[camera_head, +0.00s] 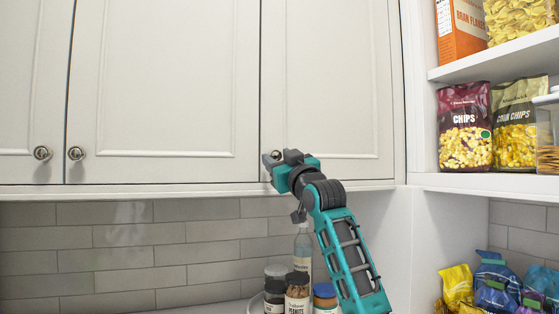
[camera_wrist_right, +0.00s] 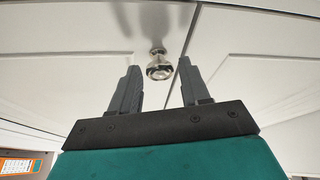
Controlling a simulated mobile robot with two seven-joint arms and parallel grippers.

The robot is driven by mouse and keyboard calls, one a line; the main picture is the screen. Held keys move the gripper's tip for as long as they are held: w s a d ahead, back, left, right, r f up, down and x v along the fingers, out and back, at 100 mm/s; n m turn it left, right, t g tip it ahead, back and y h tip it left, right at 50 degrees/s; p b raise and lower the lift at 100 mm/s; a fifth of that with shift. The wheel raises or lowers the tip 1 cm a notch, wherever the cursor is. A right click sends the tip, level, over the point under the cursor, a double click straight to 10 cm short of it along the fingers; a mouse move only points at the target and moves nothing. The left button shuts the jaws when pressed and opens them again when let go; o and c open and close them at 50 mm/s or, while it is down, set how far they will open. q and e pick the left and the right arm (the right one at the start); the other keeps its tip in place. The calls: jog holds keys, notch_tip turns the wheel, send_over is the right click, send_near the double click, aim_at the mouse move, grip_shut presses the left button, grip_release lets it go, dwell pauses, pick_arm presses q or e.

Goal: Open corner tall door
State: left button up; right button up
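The corner door (camera_head: 328,80) is a pale panelled upper cabinet door at the right end of the row. It looks closed, flush with its neighbour. My right gripper (camera_head: 281,158) is raised to the door's lower left corner in the head view and covers most of that spot. In the right wrist view, a round metal knob (camera_wrist_right: 159,71) sits near a door seam, between my two grey fingertips. The fingers are apart, with a gap on both sides of the knob. My left gripper is not in view.
Two more closed doors with knobs (camera_head: 43,153) are on the left. Jars (camera_head: 297,292) and a bottle (camera_head: 303,245) stand below my right gripper. Open shelves (camera_head: 480,182) with chip bags (camera_head: 464,127) are on the right. Coloured bags (camera_head: 495,283) lie below them.

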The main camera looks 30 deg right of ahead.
grip_shut()
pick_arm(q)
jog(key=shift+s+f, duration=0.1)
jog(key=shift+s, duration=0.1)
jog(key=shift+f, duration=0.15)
pick_arm(e)
jog(key=shift+s, duration=0.2)
